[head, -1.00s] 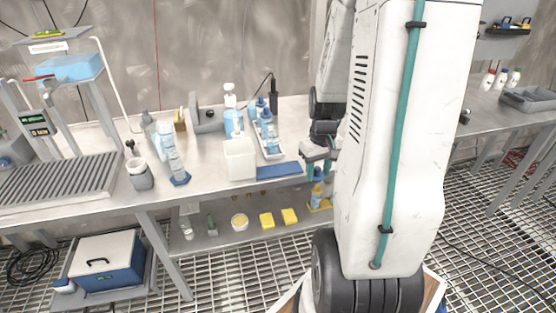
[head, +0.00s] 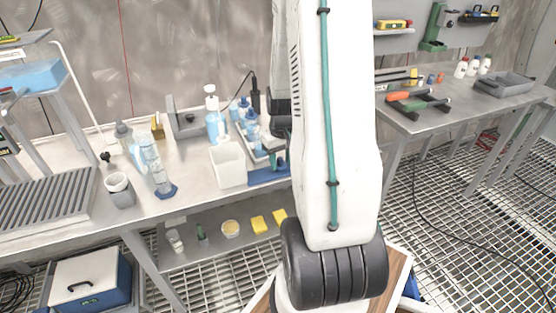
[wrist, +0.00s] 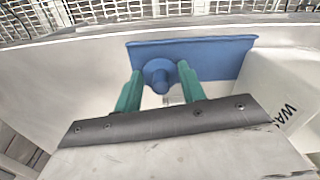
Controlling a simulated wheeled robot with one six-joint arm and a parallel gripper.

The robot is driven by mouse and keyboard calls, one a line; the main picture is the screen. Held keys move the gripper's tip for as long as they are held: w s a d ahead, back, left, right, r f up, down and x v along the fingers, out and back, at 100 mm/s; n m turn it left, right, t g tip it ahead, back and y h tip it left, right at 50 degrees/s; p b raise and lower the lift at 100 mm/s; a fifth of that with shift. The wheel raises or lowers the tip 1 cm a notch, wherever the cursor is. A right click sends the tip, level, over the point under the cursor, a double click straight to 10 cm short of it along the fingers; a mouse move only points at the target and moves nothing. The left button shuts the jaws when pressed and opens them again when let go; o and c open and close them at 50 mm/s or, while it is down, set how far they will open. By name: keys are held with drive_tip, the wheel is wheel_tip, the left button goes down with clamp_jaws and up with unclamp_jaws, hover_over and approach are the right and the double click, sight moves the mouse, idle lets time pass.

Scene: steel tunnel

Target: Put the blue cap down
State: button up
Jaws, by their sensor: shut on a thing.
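The blue cap (wrist: 157,76) is held between the green fingers of my gripper (wrist: 160,88) in the wrist view. The gripper is shut on it.
A white waste bin (head: 228,165) stands left of the mat; it is close at right in the wrist view (wrist: 282,90). A tray with blue-topped bottles (head: 250,122) and a wash bottle (head: 214,120) stand behind. The bench's front edge is near.

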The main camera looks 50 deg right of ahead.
sight(281, 159)
drive_tip(key=shift+f, duration=0.2)
drive_tip(key=o, duration=0.9)
drive_tip(key=shift+o, duration=0.2)
drive_tip(key=shift+r, duration=0.1)
wheel_tip(281, 159, up, 12)
drive_tip(key=a+r+n, duration=0.1)
drive_tip(key=a+r, duration=0.4)
drive_tip(key=a, duration=0.3)
drive_tip(key=a+r+n, duration=0.1)
drive_tip(key=a+r, duration=0.4)
drive_tip(key=a, duration=0.3)
drive_tip(key=s+a+r+n+t, duration=0.1)
drive_tip(key=s+a+r+n, duration=0.1)
drive_tip(key=s+a, duration=1)
drive_tip(key=shift+s+a+r+n, duration=0.3)
drive_tip(key=shift+a+r, duration=0.45)
drive_tip(key=shift+a, duration=0.4)
